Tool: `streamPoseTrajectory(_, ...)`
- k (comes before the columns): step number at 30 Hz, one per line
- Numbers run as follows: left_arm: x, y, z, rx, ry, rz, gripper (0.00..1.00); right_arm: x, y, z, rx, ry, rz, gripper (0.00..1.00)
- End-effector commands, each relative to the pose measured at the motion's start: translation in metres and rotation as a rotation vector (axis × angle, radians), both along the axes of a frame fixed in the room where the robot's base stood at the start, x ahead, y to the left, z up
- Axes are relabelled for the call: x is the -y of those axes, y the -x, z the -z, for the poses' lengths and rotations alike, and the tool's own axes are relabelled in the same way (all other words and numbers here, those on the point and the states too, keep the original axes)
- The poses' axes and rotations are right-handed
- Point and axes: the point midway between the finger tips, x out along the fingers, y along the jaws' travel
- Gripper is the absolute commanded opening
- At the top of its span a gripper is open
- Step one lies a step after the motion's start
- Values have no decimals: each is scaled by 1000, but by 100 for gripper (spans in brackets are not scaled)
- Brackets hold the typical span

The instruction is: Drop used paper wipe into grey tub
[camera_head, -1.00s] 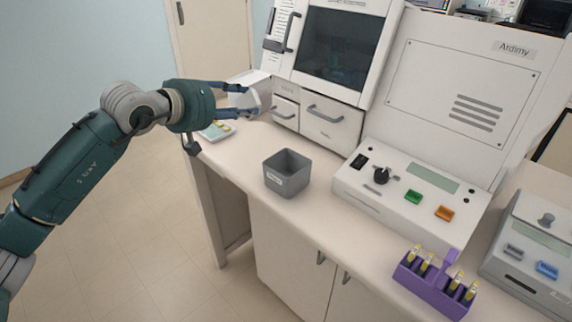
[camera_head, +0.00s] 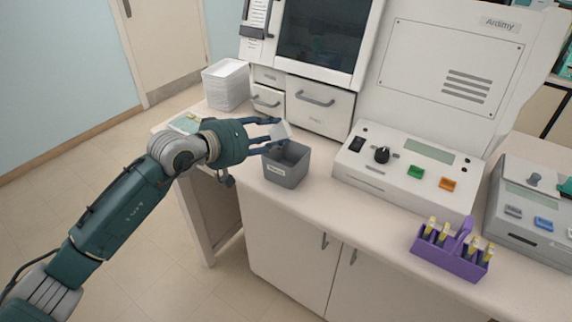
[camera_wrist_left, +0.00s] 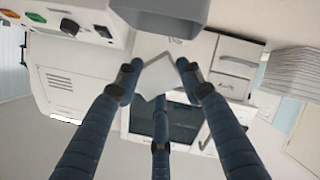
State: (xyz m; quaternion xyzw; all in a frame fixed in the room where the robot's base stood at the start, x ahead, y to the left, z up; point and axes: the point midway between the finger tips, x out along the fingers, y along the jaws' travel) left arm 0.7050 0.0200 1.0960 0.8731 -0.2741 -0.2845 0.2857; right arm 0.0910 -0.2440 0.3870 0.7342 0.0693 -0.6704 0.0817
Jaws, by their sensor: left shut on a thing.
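The grey tub (camera_head: 286,168) stands on the counter near its front edge, with a pale label on its front. My left gripper (camera_head: 277,135) is above the tub's back left rim and shut on a white paper wipe (camera_head: 281,131). In the left wrist view the wipe (camera_wrist_left: 157,76) sits between the fingers (camera_wrist_left: 158,85), and part of the grey tub (camera_wrist_left: 165,14) shows at the top edge. I cannot tell whether the wipe touches the tub. My right gripper is not in view.
A stack of white trays (camera_head: 226,84) stands at the back left of the counter. A white machine with a control panel (camera_head: 405,165) is right of the tub. A purple rack with yellow-capped tubes (camera_head: 452,254) is at the front right. Counter between tub and rack is clear.

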Motion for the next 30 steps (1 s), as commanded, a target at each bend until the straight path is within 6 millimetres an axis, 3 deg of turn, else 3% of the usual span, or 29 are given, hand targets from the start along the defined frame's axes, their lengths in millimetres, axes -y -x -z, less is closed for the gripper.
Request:
streamPoseTrajectory(6, 0, 0, 6, 1, 1, 0, 17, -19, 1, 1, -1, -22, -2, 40)
streamPoseTrajectory(11, 0, 0, 6, 1, 1, 0, 17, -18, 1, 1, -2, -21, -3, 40)
streamPoseTrajectory(12, 0, 0, 6, 1, 0, -1, 40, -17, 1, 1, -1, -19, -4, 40)
streamPoseTrajectory(15, 0, 0, 6, 1, 0, -1, 60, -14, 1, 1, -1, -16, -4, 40)
streamPoseTrajectory(25, -2, 1, 6, 1, 0, -1, 60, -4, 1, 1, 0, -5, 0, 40)
streamPoseTrajectory(30, -15, 14, 0, 2, -3, -2, 60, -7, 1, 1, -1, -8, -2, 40)
